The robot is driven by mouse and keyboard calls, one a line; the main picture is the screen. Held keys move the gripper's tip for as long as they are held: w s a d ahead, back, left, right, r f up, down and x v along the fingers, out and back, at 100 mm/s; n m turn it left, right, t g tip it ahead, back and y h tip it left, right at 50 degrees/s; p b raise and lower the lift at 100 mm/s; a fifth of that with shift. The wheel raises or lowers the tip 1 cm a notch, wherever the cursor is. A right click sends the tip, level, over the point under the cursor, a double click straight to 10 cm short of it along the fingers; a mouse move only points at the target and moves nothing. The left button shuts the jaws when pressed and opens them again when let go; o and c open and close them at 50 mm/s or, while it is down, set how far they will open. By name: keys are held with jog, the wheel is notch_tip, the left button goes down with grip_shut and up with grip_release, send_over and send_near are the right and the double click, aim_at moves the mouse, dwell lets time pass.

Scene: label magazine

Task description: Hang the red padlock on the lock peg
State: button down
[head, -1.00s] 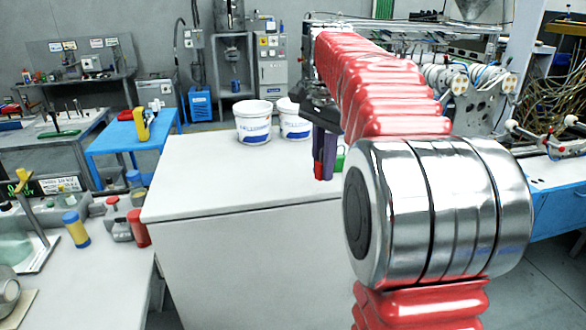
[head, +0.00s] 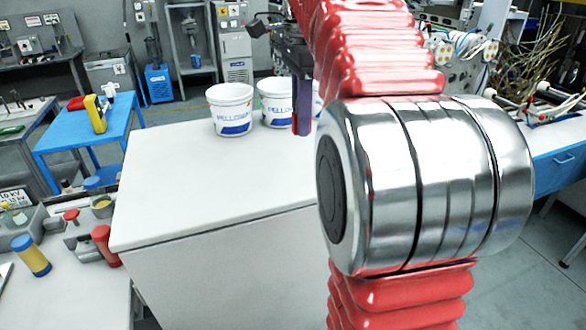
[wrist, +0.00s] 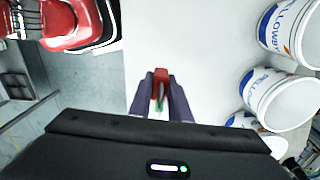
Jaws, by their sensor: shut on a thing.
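My gripper (wrist: 161,100) has two dark purple fingers shut on a small red thing, which I take to be the red padlock (wrist: 161,80). In the wrist view a narrow grey part shows between the fingers, with a bit of green near it. In the head view my gripper (head: 302,112) hangs fingers down over the white worktop, right of the white buckets. Only a sliver of the red padlock (head: 295,123) shows there. The fingers hide much of it. I cannot make out the lock peg in either view.
White buckets (head: 231,108) stand on the white worktop (head: 180,185), close left of my gripper. The worktop's front is clear. A lower bench (head: 85,285) with coloured cylinders stands left. A blue table (head: 88,133) is behind it. My red arm hides the right.

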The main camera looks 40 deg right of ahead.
send_over(300, 172)
jog(key=shift+f, duration=2.9)
jog(key=shift+f, duration=1.9)
jog(key=shift+f, duration=0.15)
jog(key=c, duration=1.6)
grip_release()
jog(key=shift+c, duration=0.2)
notch_tip(300, 172, up, 14)
jog(key=shift+s+d+f, duration=0.15)
